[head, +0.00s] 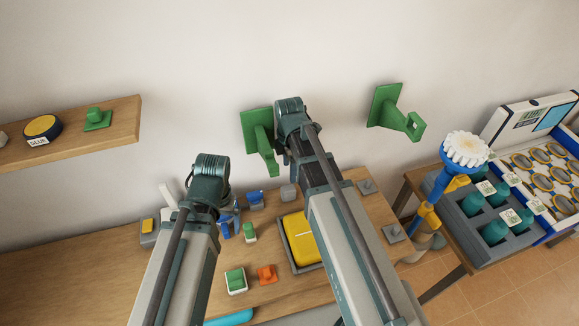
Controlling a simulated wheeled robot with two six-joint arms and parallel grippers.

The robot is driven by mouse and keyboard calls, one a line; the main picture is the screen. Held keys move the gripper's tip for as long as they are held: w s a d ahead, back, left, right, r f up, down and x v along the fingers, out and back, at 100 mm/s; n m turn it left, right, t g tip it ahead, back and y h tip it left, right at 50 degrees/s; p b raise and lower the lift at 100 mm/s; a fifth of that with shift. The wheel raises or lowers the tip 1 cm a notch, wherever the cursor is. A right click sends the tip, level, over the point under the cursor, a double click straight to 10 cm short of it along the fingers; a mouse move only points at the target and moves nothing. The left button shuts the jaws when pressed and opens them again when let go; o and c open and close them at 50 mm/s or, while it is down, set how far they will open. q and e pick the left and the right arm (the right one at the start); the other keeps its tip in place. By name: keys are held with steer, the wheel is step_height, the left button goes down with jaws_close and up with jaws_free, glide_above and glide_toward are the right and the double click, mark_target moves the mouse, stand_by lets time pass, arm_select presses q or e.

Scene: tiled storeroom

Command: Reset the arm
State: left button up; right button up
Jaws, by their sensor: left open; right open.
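My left arm comes up from the bottom left of the head view and ends at a dark joint above the workbench. My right arm comes up from the bottom centre, and its dark joint reaches higher, in front of a green wall bracket (262,142). Both arms stand over the wooden workbench (75,270). I cannot make out the fingers of either gripper; they are hidden behind or below the arm links. No held object shows.
A yellow box in a grey tray (287,258) lies beside my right arm. Small green, orange and blue pieces lie between the arms. A wooden shelf (125,125) holds a glue tin (42,127). A second bracket (397,112) and a rack with bottles (450,215) are right.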

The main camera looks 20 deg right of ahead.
mark_target(289, 187)
arm_select(q)
steer(key=shift+f, duration=0.2)
arm_select(e)
steer(key=shift+f, duration=0.15)
arm_select(q)
step_height(289, 187, down, 12)
steer(key=b, duration=1.2)
arm_select(e)
step_height(289, 187, down, 12)
arm_select(q)
steer(key=shift+r, duration=0.15)
